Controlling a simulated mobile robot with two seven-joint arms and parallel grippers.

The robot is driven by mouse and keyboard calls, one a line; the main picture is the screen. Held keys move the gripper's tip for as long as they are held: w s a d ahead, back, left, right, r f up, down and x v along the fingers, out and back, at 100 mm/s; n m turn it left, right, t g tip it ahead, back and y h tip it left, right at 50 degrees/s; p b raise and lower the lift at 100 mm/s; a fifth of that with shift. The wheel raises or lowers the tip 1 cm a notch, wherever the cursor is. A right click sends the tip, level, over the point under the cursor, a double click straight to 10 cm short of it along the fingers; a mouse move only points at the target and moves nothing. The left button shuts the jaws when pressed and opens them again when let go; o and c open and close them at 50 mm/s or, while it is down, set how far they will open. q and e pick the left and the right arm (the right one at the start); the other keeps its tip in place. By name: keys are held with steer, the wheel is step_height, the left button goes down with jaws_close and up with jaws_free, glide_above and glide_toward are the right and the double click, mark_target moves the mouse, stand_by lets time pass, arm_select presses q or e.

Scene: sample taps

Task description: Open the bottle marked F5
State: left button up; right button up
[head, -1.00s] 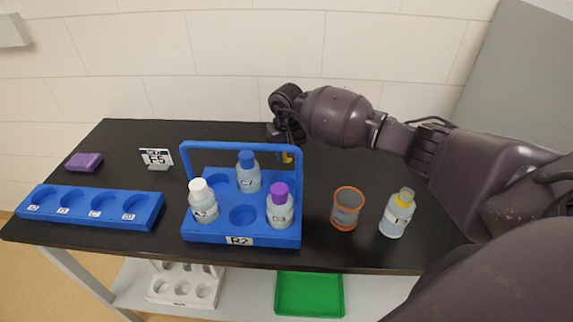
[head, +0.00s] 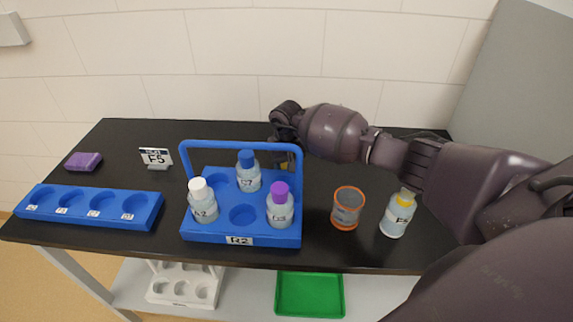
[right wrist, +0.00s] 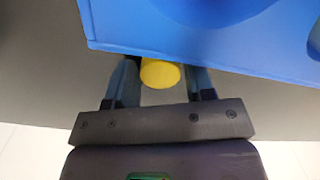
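A yellow cap (right wrist: 160,74) shows between the fingers of my right gripper (right wrist: 160,82) in the right wrist view. The fingers are apart, one on each side of it, and do not clearly grip it. In the head view this gripper (head: 284,150) is behind the blue rack R2, with a bit of yellow by it; what is under the cap is hidden. A sign (head: 156,157) reading F5 stands at the back left. A yellow-capped bottle (head: 397,216) stands upright at the right; its label is too small to read surely. My left gripper is not in view.
The blue rack R2 (head: 215,237) holds a white-capped bottle (head: 203,204), a blue-capped bottle (head: 248,175) and a purple-capped bottle (head: 280,208). An orange-rimmed cup (head: 347,208), an empty blue tray (head: 80,212) and a purple block (head: 84,161) are on the black table.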

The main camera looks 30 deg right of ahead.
steer(key=shift+o, duration=1.1)
step_height(320, 180, up, 12)
steer(key=shift+r, duration=0.2)
steer(key=shift+r, duration=0.1)
